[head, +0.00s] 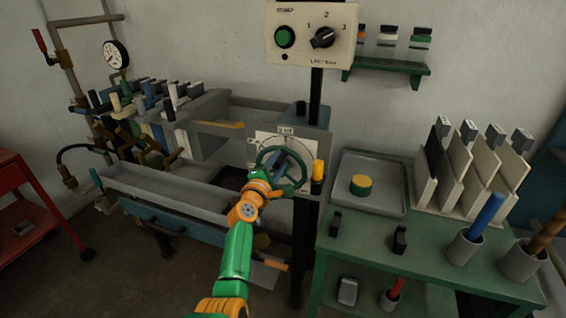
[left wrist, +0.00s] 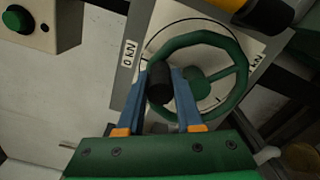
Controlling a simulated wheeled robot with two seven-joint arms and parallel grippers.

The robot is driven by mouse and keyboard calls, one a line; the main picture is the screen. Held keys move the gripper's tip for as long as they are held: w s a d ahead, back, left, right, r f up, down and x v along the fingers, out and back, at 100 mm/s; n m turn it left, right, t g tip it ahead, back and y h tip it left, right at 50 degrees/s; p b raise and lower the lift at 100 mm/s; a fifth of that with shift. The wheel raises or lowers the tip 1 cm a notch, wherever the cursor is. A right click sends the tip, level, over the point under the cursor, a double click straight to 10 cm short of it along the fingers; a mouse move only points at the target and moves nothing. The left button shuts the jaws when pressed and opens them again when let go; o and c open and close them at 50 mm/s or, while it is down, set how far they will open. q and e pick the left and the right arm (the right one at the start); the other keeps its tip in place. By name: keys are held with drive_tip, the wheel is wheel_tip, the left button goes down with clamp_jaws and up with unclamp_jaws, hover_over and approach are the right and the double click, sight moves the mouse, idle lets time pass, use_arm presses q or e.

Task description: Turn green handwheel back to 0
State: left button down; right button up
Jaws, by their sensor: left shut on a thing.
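The green handwheel (head: 299,180) stands in front of a white dial plate (head: 268,143) on the grey machine. In the left wrist view the wheel (left wrist: 243,85) shows its rim, spokes and a black knob (left wrist: 159,84) on the rim. A label reading "0 kN" (left wrist: 130,52) sits on the plate's edge. My left gripper (head: 272,170) is at the wheel's lower left in the head view. Its blue fingers, seen in the left wrist view (left wrist: 166,92), are shut on the black knob. The wheel's exact setting cannot be read. My right gripper is not in view.
A control box (head: 312,35) hangs above the wheel. A yellow-and-black cylinder (head: 318,176) stands close to the wheel's right. A green bench (head: 380,245) with a grey tray (head: 345,187) lies to the right. A grey trough (head: 160,190) runs left of the wheel.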

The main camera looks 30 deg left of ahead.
use_arm(q)
drive_tip(key=shift+a+r+n, duration=0.1)
drive_tip(key=shift+a+n, duration=0.25)
drive_tip(key=shift+n, duration=0.15)
drive_tip(key=shift+s+a, duration=0.1)
drive_tip(key=c, duration=1)
unclamp_jaws()
drive_tip(key=o, duration=0.4)
drive_tip(key=shift+a, duration=0.1)
drive_tip(key=shift+s, duration=0.15)
drive_tip(key=shift+s+d+p, duration=0.2)
drive_tip(key=shift+s+p, duration=0.1)
drive_tip(key=shift+s, duration=0.05)
drive_tip(key=v, duration=0.6)
drive_tip(key=shift+s, duration=0.1)
